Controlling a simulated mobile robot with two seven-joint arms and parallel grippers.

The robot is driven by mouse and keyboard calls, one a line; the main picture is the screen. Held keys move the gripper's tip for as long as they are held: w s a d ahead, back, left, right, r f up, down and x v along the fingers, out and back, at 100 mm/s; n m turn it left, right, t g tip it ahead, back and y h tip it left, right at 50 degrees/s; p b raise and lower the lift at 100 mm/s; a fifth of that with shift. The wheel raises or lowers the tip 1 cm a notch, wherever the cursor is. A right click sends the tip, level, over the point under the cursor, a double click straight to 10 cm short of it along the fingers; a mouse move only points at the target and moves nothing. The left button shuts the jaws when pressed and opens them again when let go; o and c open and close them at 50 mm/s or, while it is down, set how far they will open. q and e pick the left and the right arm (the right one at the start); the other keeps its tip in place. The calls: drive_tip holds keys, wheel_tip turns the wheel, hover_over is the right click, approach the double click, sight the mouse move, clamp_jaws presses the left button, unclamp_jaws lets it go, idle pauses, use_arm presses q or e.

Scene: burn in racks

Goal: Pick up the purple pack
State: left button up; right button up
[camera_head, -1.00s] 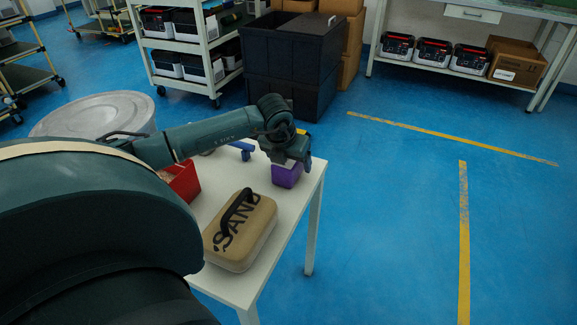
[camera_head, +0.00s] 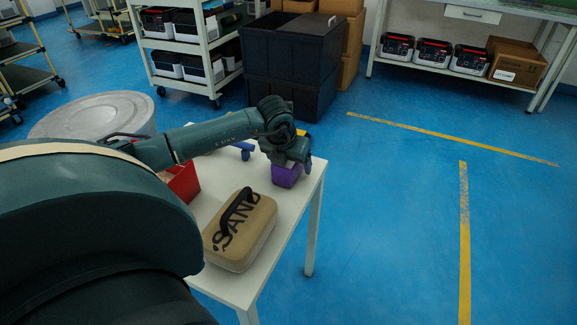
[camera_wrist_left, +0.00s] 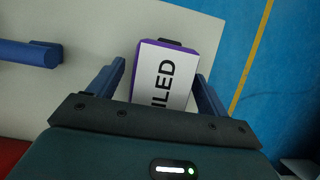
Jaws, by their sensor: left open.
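The purple pack (camera_head: 286,176) stands on the white table (camera_head: 213,288) near its right edge. In the left wrist view the pack (camera_wrist_left: 165,75) shows a white top face with black letters, purple sides and a dark tab at its far end. My left gripper (camera_head: 297,163) is right over the pack. In the wrist view its two blue fingers (camera_wrist_left: 159,82) are apart, one on each side of the pack. I cannot tell whether the fingers touch it. My right gripper is not in view.
A tan case (camera_head: 240,232) with a black handle lies on the table in front of the pack. A red bin (camera_head: 182,184) is to the left, partly behind my arm. A blue object (camera_wrist_left: 30,52) lies left of the gripper. Dark crates (camera_head: 290,65) stand behind.

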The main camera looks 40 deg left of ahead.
use_arm(q)
drive_tip(key=shift+c, duration=0.4)
drive_tip(key=c, duration=1.3)
drive_tip(key=shift+c, duration=0.3)
drive_tip(key=shift+r, duration=0.15)
